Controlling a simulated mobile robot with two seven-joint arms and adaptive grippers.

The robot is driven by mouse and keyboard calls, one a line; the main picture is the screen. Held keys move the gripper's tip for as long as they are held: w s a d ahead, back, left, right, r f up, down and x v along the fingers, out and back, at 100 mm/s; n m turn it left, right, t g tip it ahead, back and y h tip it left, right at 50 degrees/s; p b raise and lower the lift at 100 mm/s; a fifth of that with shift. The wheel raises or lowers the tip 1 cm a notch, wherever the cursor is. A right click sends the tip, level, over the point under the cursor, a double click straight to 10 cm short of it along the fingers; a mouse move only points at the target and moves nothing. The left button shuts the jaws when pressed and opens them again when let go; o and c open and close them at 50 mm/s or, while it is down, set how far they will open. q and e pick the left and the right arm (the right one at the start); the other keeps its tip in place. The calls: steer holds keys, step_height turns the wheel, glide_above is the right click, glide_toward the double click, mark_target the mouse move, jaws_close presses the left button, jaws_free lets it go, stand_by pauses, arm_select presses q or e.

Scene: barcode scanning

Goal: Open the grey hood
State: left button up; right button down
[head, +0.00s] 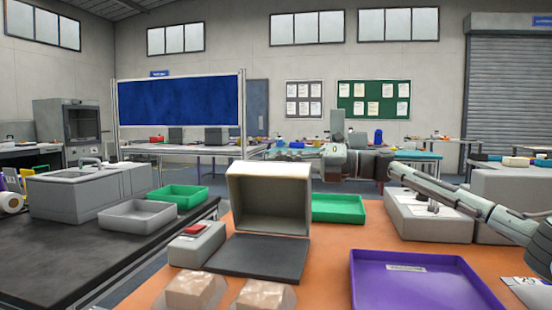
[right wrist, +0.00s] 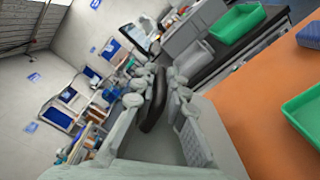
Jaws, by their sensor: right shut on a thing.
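The grey hood (head: 268,195) stands tipped up at the back of its dark base plate (head: 262,256), its open side with pale inner walls facing me. The plate below it is bare. A grey unit with a red top (head: 197,243) sits at the plate's left. My right gripper (head: 328,152) is at the hood's upper right corner, its arm reaching in from the right. It is shut on the hood by its edge or handle; the exact contact is unclear. In the right wrist view the fingers (right wrist: 160,110) surround a dark bar. My left gripper is not in view.
A purple tray (head: 425,283) lies at the front right and a green tray (head: 338,208) behind the hood. Two wrapped packages (head: 193,292) lie at the front edge. A grey machine (head: 430,213) stands under my right arm. Some orange tabletop is free right of the plate.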

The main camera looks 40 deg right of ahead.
steer(key=shift+w+d+f, duration=0.35)
steer(key=shift+w+f, duration=0.05)
steer(key=shift+f, duration=0.3)
steer(key=c, duration=1.6)
jaws_free()
steer(key=shift+d, duration=0.15)
steer(key=shift+o, duration=0.2)
steer(key=shift+r, duration=0.2)
steer(key=v, duration=1.2)
steer(key=shift+c, duration=0.3)
